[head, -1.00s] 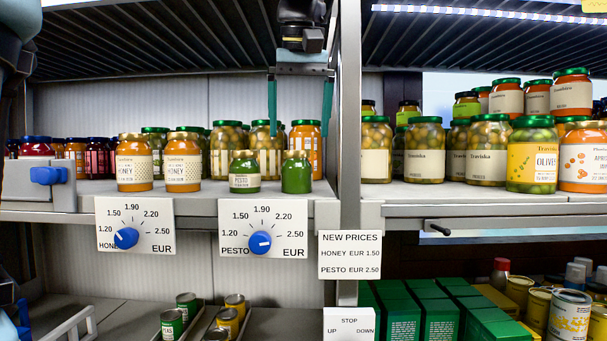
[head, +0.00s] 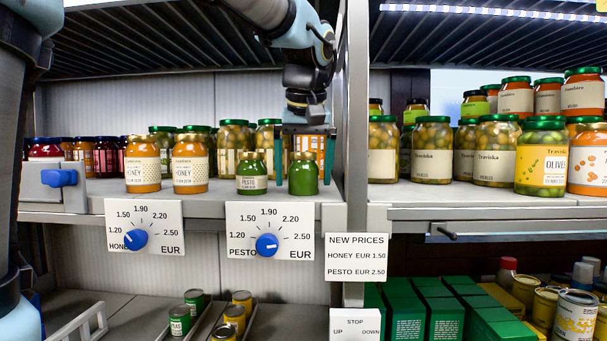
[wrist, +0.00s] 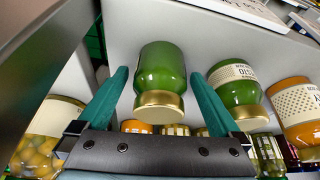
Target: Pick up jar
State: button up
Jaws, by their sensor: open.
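A green jar with a gold lid (head: 303,177) stands upright at the right end of the left shelf, near its front edge. It also shows in the wrist view (wrist: 160,72), upside down there. My gripper (head: 305,183) hangs down over this jar, open, with one teal finger on each side of it. In the wrist view my gripper's fingertips (wrist: 157,75) flank the jar with gaps on both sides. A second green jar labelled PESTO (head: 252,177) stands just left of the left finger. It shows in the wrist view as well (wrist: 237,85).
A shelf upright (head: 357,130) stands close to the right finger. Two honey jars (head: 189,165) are farther left, and pickle jars (head: 234,138) stand behind. Price dials (head: 268,230) hang below the shelf edge.

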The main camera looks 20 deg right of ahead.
grip_shut()
dwell(0.7)
